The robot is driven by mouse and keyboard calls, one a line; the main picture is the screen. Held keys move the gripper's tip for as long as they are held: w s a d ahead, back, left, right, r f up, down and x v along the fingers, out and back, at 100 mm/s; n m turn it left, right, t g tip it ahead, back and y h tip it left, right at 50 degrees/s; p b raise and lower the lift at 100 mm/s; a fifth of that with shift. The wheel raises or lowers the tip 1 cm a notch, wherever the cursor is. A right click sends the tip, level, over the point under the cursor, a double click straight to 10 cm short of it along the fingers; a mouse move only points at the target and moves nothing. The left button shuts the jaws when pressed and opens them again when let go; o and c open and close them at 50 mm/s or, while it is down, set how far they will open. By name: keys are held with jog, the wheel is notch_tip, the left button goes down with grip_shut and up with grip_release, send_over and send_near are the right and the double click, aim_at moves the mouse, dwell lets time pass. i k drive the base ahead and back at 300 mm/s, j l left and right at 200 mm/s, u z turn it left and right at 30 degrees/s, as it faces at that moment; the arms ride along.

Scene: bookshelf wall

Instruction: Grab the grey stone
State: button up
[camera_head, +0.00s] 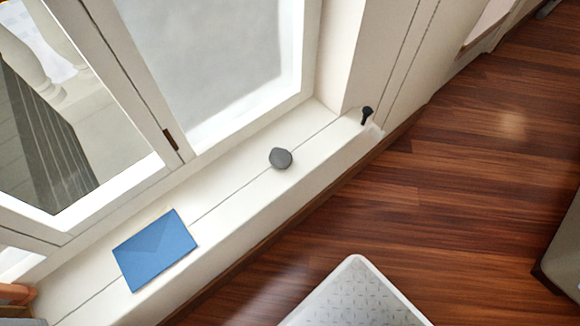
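The grey stone (280,158) is a small, dark grey, rounded lump. It rests on the white window sill (232,205), near the middle of the view, with clear sill around it. My gripper does not show in the camera_head view.
A blue envelope (154,249) lies on the sill to the left of the stone. A small black object (366,115) stands at the sill's right end. The window frame (250,120) rises behind the sill. The wooden floor (470,190) is mostly open. A pale textured surface (355,295) shows at the bottom.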

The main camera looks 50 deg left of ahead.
aim_at(280, 158)
jog(key=u, duration=2)
jog(key=k+l+z, duration=0.1)
jog(key=l, duration=0.3)
jog(key=k+l, duration=0.2)
jog(key=l, duration=0.2)
jog(key=z, duration=0.05)
